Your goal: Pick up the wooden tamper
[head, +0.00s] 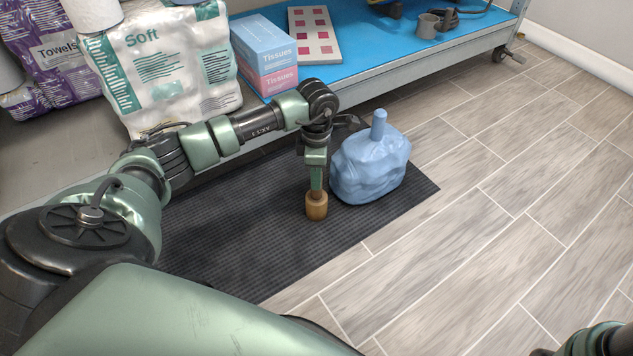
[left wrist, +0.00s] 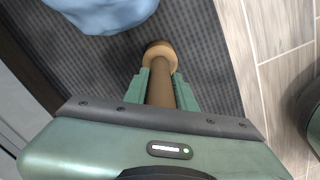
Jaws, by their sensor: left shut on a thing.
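The wooden tamper (head: 317,207) is upright under my left gripper (head: 316,183), its wider round end down, over the dark mat. I cannot tell whether that end touches the mat. My left gripper is shut on the tamper's handle. In the left wrist view the tamper (left wrist: 160,62) lies between the green fingers (left wrist: 161,90), its brown shaft running between them to the pale round end. A small green part of my right arm shows at the bottom right of the head view; its gripper is out of frame.
A blue lumpy bag-like object (head: 370,165) stands on the dark ribbed mat (head: 255,250) just right of the tamper. Behind is a low rack shelf (head: 370,62) with tissue boxes (head: 264,55) and a paper towel pack (head: 168,68). Wood-look floor at right is clear.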

